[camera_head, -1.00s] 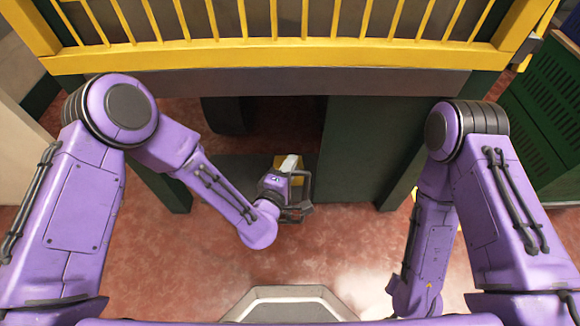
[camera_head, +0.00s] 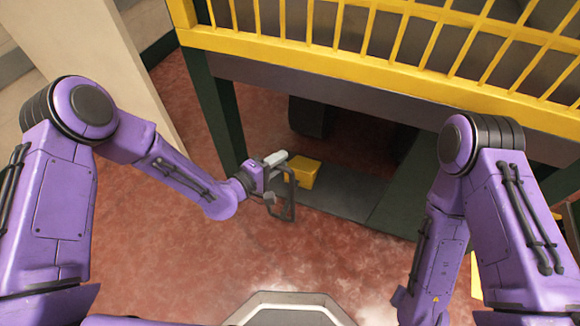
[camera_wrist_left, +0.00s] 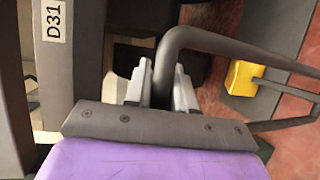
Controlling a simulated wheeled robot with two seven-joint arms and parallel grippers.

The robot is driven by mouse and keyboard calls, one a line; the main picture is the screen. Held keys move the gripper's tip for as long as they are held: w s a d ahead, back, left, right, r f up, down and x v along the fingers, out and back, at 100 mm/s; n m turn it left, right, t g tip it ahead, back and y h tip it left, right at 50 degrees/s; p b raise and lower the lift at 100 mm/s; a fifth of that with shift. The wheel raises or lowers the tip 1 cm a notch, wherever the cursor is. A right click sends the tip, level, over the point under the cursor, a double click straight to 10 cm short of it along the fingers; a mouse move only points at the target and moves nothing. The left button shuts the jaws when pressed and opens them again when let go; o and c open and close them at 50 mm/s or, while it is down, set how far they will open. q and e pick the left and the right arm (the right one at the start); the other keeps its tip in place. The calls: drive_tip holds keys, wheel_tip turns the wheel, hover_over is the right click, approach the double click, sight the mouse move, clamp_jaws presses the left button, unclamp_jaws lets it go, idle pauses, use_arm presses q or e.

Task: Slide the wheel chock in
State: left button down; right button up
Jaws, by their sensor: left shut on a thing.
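The yellow wheel chock (camera_head: 304,172) is low under the yellow-railed structure, by the left end of a dark flat strip. It also shows in the left wrist view (camera_wrist_left: 243,78), right of the fingers, near dark rods. A dark bent bar (camera_head: 291,196) stands beside my left gripper (camera_head: 273,160). In the left wrist view this bar (camera_wrist_left: 215,36) runs to between the fingers (camera_wrist_left: 160,88), which are shut on it. It looks like the chock's handle, but the join is not clear. My right gripper is out of view.
A dark wheel (camera_head: 308,117) stands behind the chock. The dark flat strip (camera_head: 345,203) lies on the red floor (camera_head: 270,255). A dark green post (camera_head: 220,120) rises left of my gripper. A yellow railing (camera_head: 400,70) crosses above. The floor in front is open.

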use_arm(q)
drive_tip(key=shift+w+a, duration=0.2)
drive_tip(key=shift+a, duration=0.45)
drive_tip(key=shift+w+a, duration=0.25)
drive_tip(key=shift+a, duration=0.35)
drive_tip(key=shift+w+a, duration=0.2)
drive_tip(key=shift+a, duration=0.55)
drive_tip(key=c, duration=1.2)
unclamp_jaws()
drive_tip(key=shift+o, duration=0.7)
drive_tip(key=shift+a, duration=0.1)
drive_tip(key=p+v, duration=0.2)
drive_tip(key=v, duration=0.8)
drive_tip(key=shift+s+p, duration=0.2)
drive_tip(key=shift+p, duration=0.15)
drive_tip(key=shift+a, duration=0.1)
